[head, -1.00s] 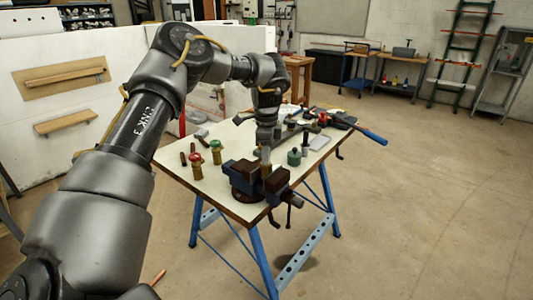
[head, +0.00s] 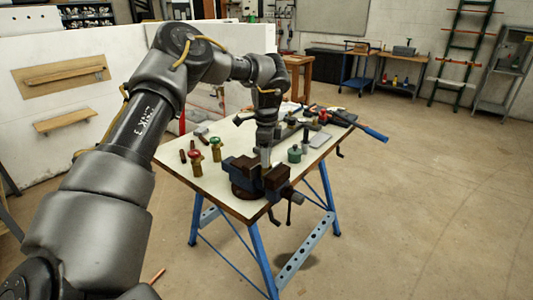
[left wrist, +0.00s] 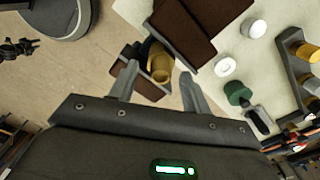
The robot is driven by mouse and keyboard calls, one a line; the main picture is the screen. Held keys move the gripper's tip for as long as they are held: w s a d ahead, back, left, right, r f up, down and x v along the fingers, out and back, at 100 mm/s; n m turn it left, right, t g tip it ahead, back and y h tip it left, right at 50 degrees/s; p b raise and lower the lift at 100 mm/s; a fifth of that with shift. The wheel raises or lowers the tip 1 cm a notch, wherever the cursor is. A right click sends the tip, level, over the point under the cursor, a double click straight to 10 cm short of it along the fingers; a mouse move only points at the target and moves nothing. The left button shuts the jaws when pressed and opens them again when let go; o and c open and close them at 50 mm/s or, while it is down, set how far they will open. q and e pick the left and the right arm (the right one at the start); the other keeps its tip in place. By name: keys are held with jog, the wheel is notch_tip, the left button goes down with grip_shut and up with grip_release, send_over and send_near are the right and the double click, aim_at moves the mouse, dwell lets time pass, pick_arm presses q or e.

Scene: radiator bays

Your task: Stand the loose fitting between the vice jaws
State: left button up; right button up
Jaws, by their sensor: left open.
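The vice (head: 245,178) stands at the near corner of the workbench, its brown jaws parted. In the left wrist view the larger brown jaw (left wrist: 195,25) and the smaller one (left wrist: 128,65) show with a gap between. The brass fitting (left wrist: 160,65) is in that gap; its lower end is hidden. My left gripper (head: 265,157) is over the vice. In the left wrist view its fingers (left wrist: 157,84) are apart, one on each side of the fitting, with space visible beside it. My right gripper is out of view.
On the bench (head: 225,203), a red-handled valve (head: 195,157) and a green-handled valve (head: 216,145) stand left of the vice. A green pot (head: 294,154) stands to its right, with tools behind. The floor around the bench is mostly clear.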

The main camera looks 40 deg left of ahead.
pick_arm(q)
notch_tip(320, 180, up, 11)
jog(key=p, duration=0.5)
jog(key=shift+f, duration=0.1)
